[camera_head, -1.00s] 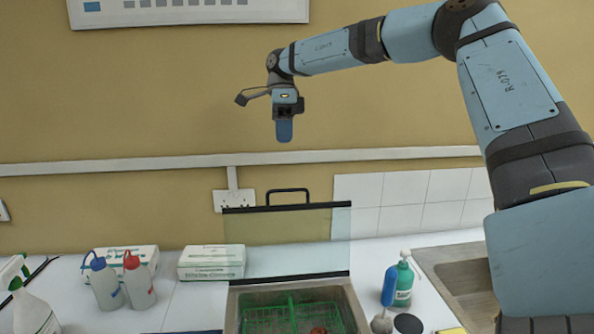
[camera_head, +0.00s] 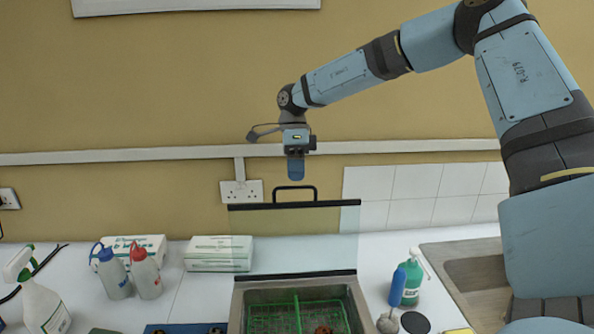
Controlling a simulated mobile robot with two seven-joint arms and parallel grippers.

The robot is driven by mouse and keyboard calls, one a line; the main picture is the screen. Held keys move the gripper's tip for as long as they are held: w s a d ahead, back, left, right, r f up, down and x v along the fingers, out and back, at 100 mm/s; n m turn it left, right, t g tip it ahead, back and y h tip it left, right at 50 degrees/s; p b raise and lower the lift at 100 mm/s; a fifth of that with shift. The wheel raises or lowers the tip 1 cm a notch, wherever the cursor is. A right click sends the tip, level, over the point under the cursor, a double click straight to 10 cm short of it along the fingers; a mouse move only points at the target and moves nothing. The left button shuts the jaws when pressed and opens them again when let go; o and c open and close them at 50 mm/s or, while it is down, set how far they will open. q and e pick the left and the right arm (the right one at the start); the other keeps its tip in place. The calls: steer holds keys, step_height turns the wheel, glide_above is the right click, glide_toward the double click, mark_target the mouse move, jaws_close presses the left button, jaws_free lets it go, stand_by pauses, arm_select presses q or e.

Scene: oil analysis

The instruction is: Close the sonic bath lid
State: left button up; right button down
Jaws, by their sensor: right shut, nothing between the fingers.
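The sonic bath (camera_head: 347,289) is a metal tank at the bottom centre, with a green basket (camera_head: 270,318) inside and a small brownish thing in the basket. Its clear lid (camera_head: 300,243) stands open and upright behind the tank, hinged at the tank's back edge. A dark handle (camera_head: 294,188) rises from the lid's dark top edge. My right gripper (camera_head: 296,172) is shut and empty, pointing down just above the handle in the picture; I cannot tell how far apart they are in depth. My left gripper is not in view.
White boxes (camera_head: 219,254) and wash bottles (camera_head: 146,273) stand left of the bath, with a spray bottle (camera_head: 42,300) farther left. A green bottle (camera_head: 412,280) and a blue-handled tool (camera_head: 397,288) stand close right, before the sink (camera_head: 480,275). A wall socket (camera_head: 241,193) is behind.

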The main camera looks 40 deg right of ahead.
steer(key=shift+s+a+r+p, duration=0.2)
steer(key=shift+s+a+p, duration=0.1)
steer(key=shift+s+a, duration=0.75)
steer(key=shift+d, duration=0.15)
steer(key=shift+s, duration=0.2)
